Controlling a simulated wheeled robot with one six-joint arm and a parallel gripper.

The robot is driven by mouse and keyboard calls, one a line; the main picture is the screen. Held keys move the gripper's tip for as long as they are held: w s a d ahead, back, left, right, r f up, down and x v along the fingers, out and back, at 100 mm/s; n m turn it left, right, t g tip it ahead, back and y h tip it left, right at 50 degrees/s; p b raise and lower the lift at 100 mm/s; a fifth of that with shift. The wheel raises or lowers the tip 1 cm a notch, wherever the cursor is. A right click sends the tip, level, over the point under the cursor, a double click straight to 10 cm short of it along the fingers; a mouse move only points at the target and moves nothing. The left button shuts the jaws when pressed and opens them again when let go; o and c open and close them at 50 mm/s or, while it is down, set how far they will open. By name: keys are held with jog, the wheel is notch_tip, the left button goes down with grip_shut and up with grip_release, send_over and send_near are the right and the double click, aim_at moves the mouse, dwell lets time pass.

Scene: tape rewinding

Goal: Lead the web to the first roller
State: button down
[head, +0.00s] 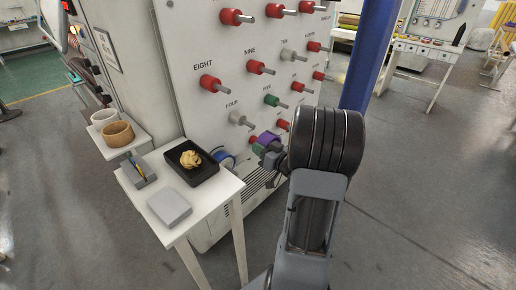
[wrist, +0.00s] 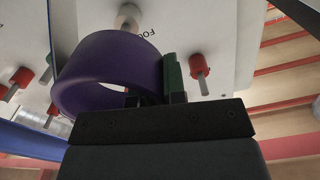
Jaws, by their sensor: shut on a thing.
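My gripper (head: 271,156) is low in front of the white panel (head: 185,45). In the wrist view my gripper (wrist: 155,98) is shut on a purple loop of web (wrist: 75,88), seen end-on as a wide ring. A green piece (wrist: 172,76) stands beside the loop at the jaws. The purple web also shows small in the head view (head: 269,138). A red roller (wrist: 199,68) is right of the jaws, and a grey roller (wrist: 129,17) is beyond the loop. No label marking the first roller is readable; my gripper and arm hide the lower panel.
Several pegged rollers project from the panel, including a red one by EIGHT (head: 210,84) and a green one (head: 272,100). A white table (head: 222,190) holds a black tray (head: 207,172) with a crumpled yellow wad. A blue post (head: 372,50) stands right.

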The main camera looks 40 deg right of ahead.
aim_at(261, 136)
jog(key=shift+w+d+r+m+p, duration=0.3)
jog(key=shift+w+d+r+p, duration=0.45)
jog(key=shift+r, duration=0.25)
jog(key=shift+w+d+r+b, duration=0.15)
jog(key=shift+d+b, duration=0.15)
jog(key=shift+b, duration=0.1)
jog(key=shift+w+a+m, duration=0.15)
jog(key=shift+m, duration=0.35)
jog(key=w+a+b, duration=0.1)
jog(key=w, duration=0.8)
jog(key=shift+w+a, duration=0.2)
jog(key=shift+a, duration=0.2)
jog(key=shift+s, duration=0.1)
jog(key=s, duration=0.3)
jog(key=s+d, duration=0.1)
jog(key=s, duration=0.2)
jog(key=shift+s+d+r+p, duration=0.1)
jog(key=shift+s+d+p, duration=0.1)
jog(key=shift+p, duration=0.2)
jog(key=shift+s+d, duration=0.1)
jog(key=shift+s, duration=0.55)
